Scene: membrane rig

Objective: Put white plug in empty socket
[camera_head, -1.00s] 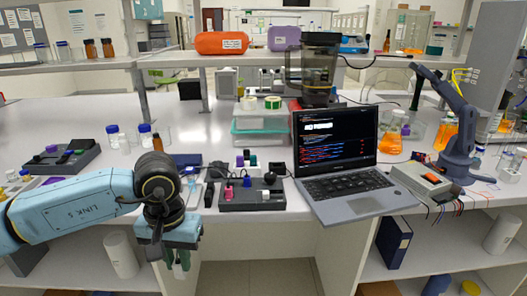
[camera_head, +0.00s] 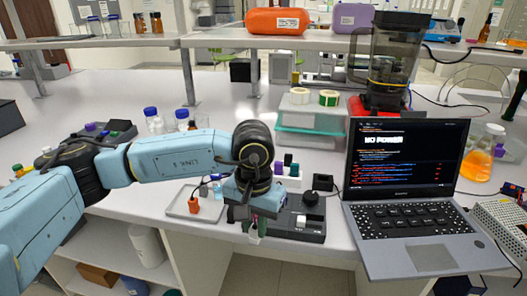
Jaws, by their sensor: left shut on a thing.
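My left gripper (camera_head: 254,236) points down at the front left of a dark socket box (camera_head: 312,229). The box has a black knob (camera_head: 311,199) and a small white patch on top. My gripper and wrist cover the left part of the box, so its sockets and any plugs there are hidden. I cannot tell whether the held piece touches the box. My right gripper is out of view.
A shallow tray (camera_head: 178,211) with an orange-red item (camera_head: 193,205) lies left of the gripper. A white rack (camera_head: 290,183) with coloured plugs and a small black block (camera_head: 322,182) stand behind the box. An open laptop (camera_head: 412,238) is close on the right.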

